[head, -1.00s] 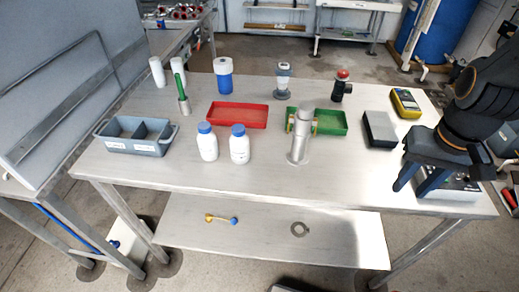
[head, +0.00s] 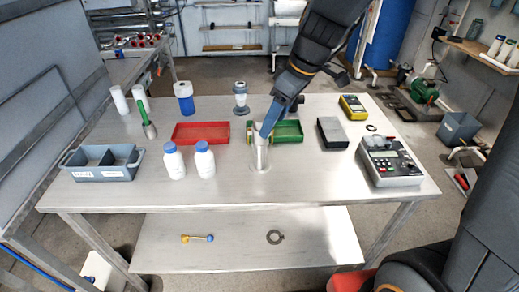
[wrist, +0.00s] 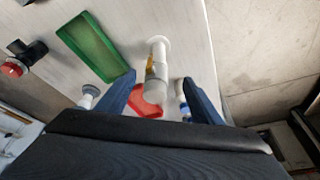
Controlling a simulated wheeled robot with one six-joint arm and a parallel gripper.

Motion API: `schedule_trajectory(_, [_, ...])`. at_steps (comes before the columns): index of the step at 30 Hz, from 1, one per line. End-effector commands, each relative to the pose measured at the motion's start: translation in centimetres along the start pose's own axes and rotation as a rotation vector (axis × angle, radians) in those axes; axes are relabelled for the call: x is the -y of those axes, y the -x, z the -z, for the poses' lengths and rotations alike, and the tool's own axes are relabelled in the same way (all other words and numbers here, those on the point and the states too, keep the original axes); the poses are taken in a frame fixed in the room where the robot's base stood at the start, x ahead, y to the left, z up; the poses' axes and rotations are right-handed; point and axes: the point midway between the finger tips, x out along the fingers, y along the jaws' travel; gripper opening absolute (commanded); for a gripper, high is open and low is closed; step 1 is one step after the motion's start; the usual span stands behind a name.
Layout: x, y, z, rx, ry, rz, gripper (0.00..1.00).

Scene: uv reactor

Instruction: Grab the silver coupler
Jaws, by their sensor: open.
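The silver coupler (head: 261,158) stands upright on the metal table in front of the green tray, a shiny cylinder on a wider round foot. In the wrist view the coupler (wrist: 157,72) lies between the two blue fingers, with a brass-coloured part at its side. My gripper (head: 268,122) is at the coupler's top in the head view, and one finger partly covers it. In the wrist view my gripper (wrist: 158,84) is open, with a gap to the coupler on both sides. I cannot tell how far down the fingers reach.
Close by stand a green tray (head: 289,130), a red tray (head: 201,132) and two white bottles with blue caps (head: 205,162). A black box (head: 332,133) and a grey instrument (head: 390,163) are on the right. A grey bin (head: 104,164) is on the left.

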Motion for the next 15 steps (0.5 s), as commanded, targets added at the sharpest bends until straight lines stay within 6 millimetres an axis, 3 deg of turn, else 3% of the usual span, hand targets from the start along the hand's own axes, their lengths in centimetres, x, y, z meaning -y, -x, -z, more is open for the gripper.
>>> schedule_trajectory(6, [-0.2, 0.2, 2.2, -0.041, 0.113, 0.013, 0.60])
schedule_trajectory(15, [-0.2, -2.3, 2.3, -0.041, 0.120, 0.014, 0.60])
